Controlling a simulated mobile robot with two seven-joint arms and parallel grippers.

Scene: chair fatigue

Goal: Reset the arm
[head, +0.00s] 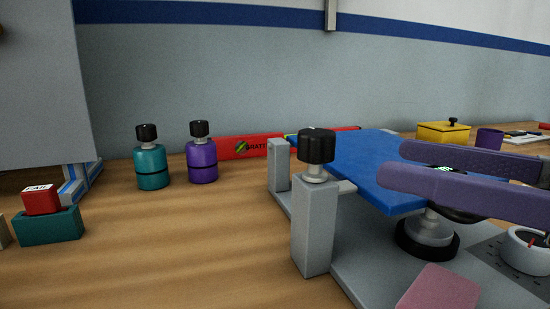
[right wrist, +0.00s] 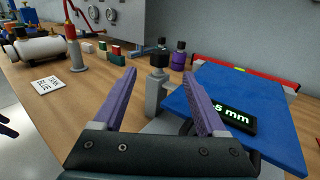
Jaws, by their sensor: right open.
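My right gripper (head: 393,164) comes in from the right in the head view, its two purple fingers apart and empty over the blue plate (head: 362,160). In the right wrist view my right gripper (right wrist: 160,75) is open, with the grey post (right wrist: 155,98) and its black knob (right wrist: 158,58) seen between the fingers. The post (head: 315,225) stands upright on a grey base, beside the plate's near-left edge. The plate (right wrist: 250,90) carries a small display (right wrist: 232,115) reading "5 mm", its left part hidden by a finger. I cannot tell which part is the arm. My left gripper is not in view.
Teal (head: 152,167) and purple (head: 202,160) black-capped cylinders stand left of the fixture, before a red bar (head: 245,147). A dial (head: 524,250) and pink block (head: 440,289) are at the near right. A red FAIL block (head: 41,200) is far left. The table between is clear.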

